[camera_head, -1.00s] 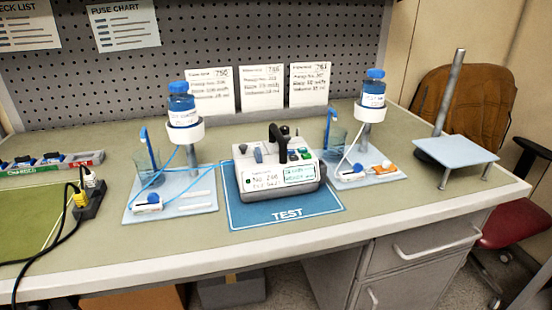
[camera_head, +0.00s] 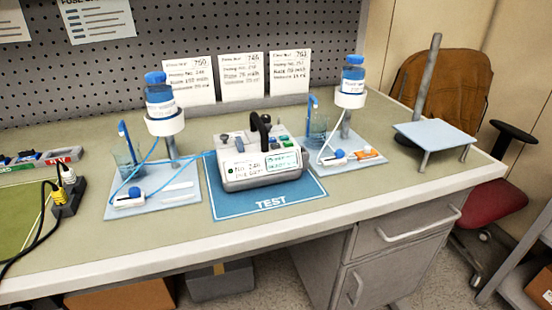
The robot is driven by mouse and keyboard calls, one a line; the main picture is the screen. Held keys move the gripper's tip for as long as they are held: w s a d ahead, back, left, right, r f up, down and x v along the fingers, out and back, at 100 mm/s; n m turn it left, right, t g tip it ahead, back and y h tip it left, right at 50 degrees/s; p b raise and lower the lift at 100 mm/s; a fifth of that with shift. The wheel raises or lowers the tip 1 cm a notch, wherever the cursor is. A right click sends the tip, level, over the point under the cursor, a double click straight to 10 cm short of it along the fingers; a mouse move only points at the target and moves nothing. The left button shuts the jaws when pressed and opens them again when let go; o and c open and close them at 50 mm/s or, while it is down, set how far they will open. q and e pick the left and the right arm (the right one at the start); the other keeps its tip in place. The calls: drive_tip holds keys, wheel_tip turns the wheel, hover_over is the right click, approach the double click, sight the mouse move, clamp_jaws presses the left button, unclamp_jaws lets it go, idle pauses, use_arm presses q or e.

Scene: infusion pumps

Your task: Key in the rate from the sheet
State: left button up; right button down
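The infusion pump (camera_head: 258,158) is a white and grey box with a black handle, a knob, coloured buttons and a lit greenish display (camera_head: 283,161). It sits on the blue TEST mat (camera_head: 270,203) at the middle of the bench. Three printed sheets stand upright behind it: a left sheet (camera_head: 189,80), a middle sheet (camera_head: 244,76) and a right sheet (camera_head: 289,73). They carry large header numbers and smaller lines, including a rate line, too blurred to read surely. The pump's front label is also hard to read. Neither of my grippers is in view.
Bottle stands flank the pump: a left blue-capped bottle (camera_head: 160,92) and a right one (camera_head: 353,76), each with a beaker and tubing. A power strip (camera_head: 68,193) with cables is at left. A small raised platform (camera_head: 435,134) is at right. The bench's front strip is clear.

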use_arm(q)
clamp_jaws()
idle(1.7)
